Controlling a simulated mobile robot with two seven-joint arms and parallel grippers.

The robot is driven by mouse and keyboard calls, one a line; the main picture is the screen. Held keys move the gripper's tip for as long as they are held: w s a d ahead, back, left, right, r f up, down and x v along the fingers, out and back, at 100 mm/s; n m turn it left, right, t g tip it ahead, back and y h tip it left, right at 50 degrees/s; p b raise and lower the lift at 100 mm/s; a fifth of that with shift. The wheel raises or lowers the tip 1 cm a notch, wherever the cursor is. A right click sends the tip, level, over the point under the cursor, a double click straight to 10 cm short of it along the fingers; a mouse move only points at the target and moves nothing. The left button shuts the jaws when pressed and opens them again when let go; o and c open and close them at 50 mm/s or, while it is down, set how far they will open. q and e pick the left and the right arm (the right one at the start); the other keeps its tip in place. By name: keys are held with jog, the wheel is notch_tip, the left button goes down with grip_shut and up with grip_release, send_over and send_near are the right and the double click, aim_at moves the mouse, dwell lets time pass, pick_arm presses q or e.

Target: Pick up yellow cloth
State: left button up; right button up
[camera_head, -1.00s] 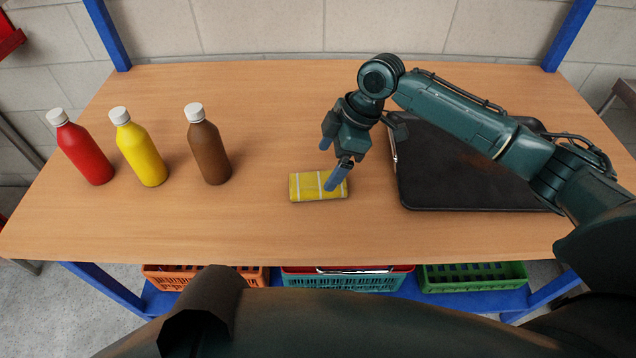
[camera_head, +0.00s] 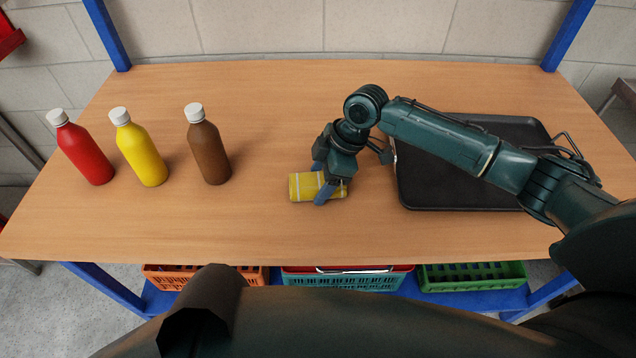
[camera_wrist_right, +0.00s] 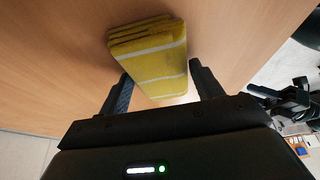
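The yellow cloth (camera_head: 303,187) is folded into a small thick pad with pale stripes. It lies on the wooden table, right of the brown bottle. My right gripper (camera_head: 321,181) is low over the cloth's right part, one finger on its far side and one on its near side. In the right wrist view the cloth (camera_wrist_right: 158,62) sits between the two spread fingers (camera_wrist_right: 163,85), with a gap showing at least on the left side. The right gripper is open. My left gripper is not in view.
Red (camera_head: 85,153), yellow (camera_head: 143,155) and brown (camera_head: 208,152) bottles with white caps stand on the left of the table (camera_head: 260,110). A black tray (camera_head: 450,193) lies on the right, partly under my right arm. Coloured crates (camera_head: 345,281) sit on the shelf below.

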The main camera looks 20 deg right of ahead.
aim_at(322, 180)
jog(key=c, duration=0.5)
jog(key=shift+c, duration=0.2)
notch_tip(322, 180, up, 10)
jog(key=o, duration=0.4)
jog(key=c, duration=0.3)
jog(key=shift+d, duration=0.15)
